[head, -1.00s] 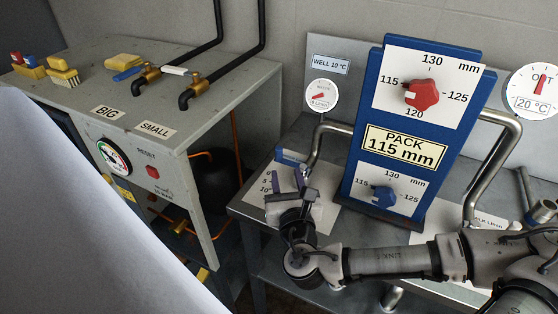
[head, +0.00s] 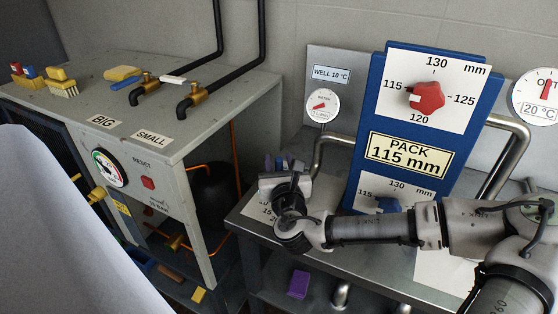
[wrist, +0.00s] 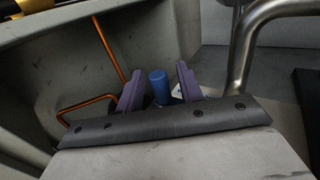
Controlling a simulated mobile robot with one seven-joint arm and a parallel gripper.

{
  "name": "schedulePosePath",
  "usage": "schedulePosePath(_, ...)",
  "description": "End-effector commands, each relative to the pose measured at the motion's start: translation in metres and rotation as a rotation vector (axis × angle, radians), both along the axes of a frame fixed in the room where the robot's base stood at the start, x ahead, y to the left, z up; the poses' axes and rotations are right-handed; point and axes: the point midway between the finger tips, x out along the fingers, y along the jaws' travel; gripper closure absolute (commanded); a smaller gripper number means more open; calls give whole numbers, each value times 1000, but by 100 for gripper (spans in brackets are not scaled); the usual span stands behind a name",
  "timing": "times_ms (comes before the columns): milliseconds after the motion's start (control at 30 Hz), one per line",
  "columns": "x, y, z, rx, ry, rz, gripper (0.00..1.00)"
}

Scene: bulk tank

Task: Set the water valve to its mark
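A blue cylindrical handle (wrist: 160,87), which appears to be the water valve's, stands between my two purple fingers in the wrist view. My gripper (wrist: 160,84) is open, with a narrow gap showing on each side of the handle. In the head view my gripper (head: 279,163) is over the left end of the steel bench and hides most of the valve. A white scale plate (head: 259,209) lies beneath it, mostly covered, so its mark cannot be read. The small water meter (head: 322,105) with a red needle is on the panel behind.
A blue PACK 115 mm board (head: 368,185) with a red knob (head: 427,97) and a blue knob (head: 390,205) stands right of my gripper, behind my arm. A bent steel pipe (head: 318,155) rises close behind the gripper. A grey cabinet (head: 200,137) stands left across a gap.

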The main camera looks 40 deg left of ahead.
Motion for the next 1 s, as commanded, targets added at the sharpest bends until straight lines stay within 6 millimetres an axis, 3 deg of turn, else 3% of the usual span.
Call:
schedulePosePath(267,1,2,-1,0,0,1,63)
schedulePosePath(567,1,1,0,0,0,1,100)
schedulePosePath(1000,2,2,-1,-1,1,6,100)
